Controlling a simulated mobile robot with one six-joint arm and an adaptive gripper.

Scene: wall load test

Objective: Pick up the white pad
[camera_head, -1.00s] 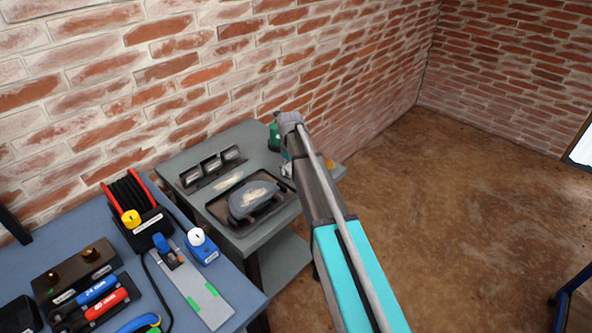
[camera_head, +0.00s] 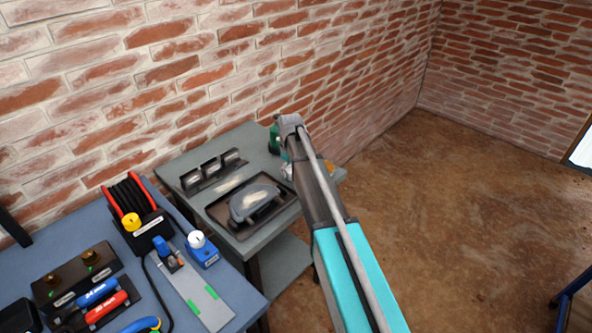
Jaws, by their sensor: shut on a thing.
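A small pale patch, which looks like the white pad (camera_head: 287,172), shows at the left edge of my arm, over the right part of the grey side table (camera_head: 190,207). My gripper (camera_head: 287,163) is mostly hidden behind my arm there. It is shut on what appears to be this pad. The fingertips and most of the pad are covered, so I cannot tell whether the pad touches the table.
A black tray with a grey rounded block (camera_head: 247,202) and a dark three-slot rack (camera_head: 213,170) stand left of my gripper. A green object (camera_head: 274,138) is behind it. A blue bench (camera_head: 75,230) holds tools.

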